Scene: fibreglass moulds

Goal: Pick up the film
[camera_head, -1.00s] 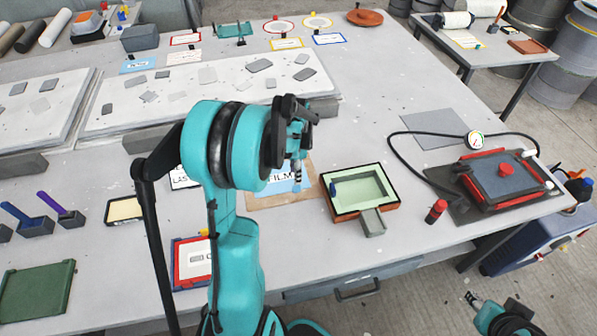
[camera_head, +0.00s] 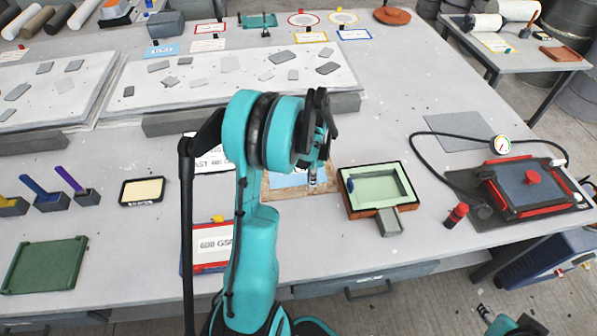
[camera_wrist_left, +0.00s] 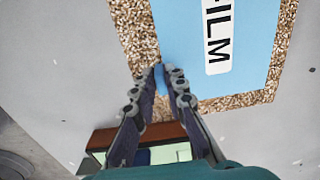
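The film (camera_head: 286,180) is a light blue sheet on a speckled brown board on the table. In the head view my left arm hides part of it. In the left wrist view the film (camera_wrist_left: 245,60) lies flat with its white "FILM" label. My left gripper (camera_wrist_left: 162,72) points down at the film's near-left corner in that view. Its fingertips are close together, with a narrow gap that shows blue between them. I cannot tell whether they touch the sheet. In the head view the left gripper (camera_head: 316,178) shows at the board's right side. My right gripper (camera_head: 484,312) shows only partly, low at the right.
A mould box with pale green inside (camera_head: 378,187) stands close right of the board (camera_head: 268,190). A red-framed press with a hose and gauge (camera_head: 530,186) is further right. A framed "600 GSM" tray (camera_head: 212,243) lies in front. Table between the moulds and back boards is clear.

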